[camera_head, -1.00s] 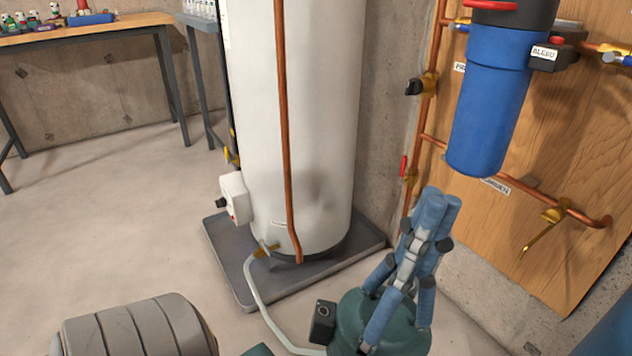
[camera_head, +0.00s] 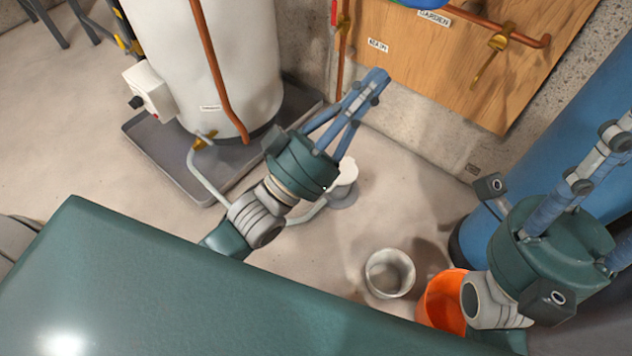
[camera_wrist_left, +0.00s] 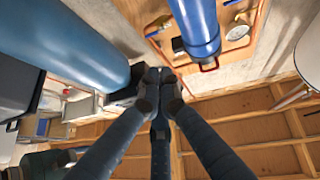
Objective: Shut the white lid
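A white, lid-like round piece (camera_head: 348,172) is low over the floor, right of my left gripper's body, which partly hides it. It sits above a small grey round base (camera_head: 343,198), and a pale hose runs toward it. It looks raised rather than flat, but I cannot tell its exact angle. My left gripper (camera_head: 376,78) points up and right above it, its blue fingertips together. In the left wrist view the fingers (camera_wrist_left: 160,76) also meet, with nothing seen between them. My right gripper (camera_head: 612,150) is at the right edge; its fingertips are partly cut off.
A white tank (camera_head: 235,65) stands in a grey tray (camera_head: 180,172) at the left. A pale bucket (camera_head: 389,274) and an orange bucket (camera_head: 436,298) stand on the floor near my right arm. A blue cylinder (camera_head: 540,155) stands at the right. Floor right of the lid is clear.

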